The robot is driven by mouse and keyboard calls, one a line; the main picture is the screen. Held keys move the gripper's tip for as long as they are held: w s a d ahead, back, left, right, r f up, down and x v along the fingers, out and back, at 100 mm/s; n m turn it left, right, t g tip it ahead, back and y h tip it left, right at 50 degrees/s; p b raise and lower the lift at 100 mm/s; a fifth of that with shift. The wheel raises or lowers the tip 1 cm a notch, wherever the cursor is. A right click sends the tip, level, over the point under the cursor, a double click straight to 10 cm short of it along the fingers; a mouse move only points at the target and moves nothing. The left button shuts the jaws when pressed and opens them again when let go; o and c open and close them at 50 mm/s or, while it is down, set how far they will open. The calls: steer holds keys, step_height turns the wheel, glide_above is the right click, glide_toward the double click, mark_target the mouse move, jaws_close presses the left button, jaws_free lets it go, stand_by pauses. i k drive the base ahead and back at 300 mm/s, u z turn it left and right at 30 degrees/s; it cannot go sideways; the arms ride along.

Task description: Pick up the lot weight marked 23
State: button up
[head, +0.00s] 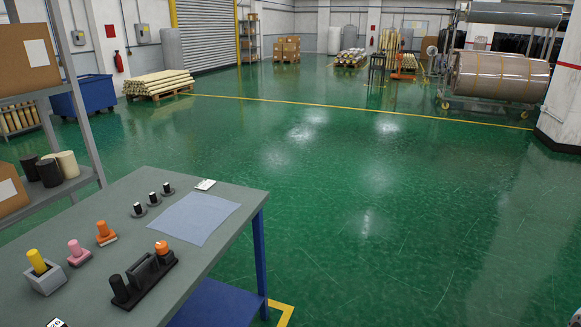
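Three small dark weight-like pieces with white bands stand in a slanting row on the grey worktable (213,237): a near one (138,209), a middle one (154,199) and a far one (168,189). No number can be read on them, so I cannot tell which thing is marked 23. A white tag (205,184) lies at the table's far edge, its print too small to read. Another white tag (57,322) is cut off at the bottom edge. My gripper is not in view.
A yellow-handled piece in a grey block (44,276), a pink-topped piece (77,251), an orange-topped piece (105,233) and a black holder (144,273) stand on the table. A bluish sheet (194,219) lies flat. Shelving (70,185) stands left; green floor (400,220) is open right.

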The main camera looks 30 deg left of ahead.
mark_target(168, 191)
steer(key=u, duration=0.35)
steer(key=i, duration=1.55)
steer(key=u, duration=1.55)
steer(key=i, duration=1.05)
steer(key=u, duration=0.85)
steer(key=i, duration=0.4)
steer(key=u, duration=0.2)
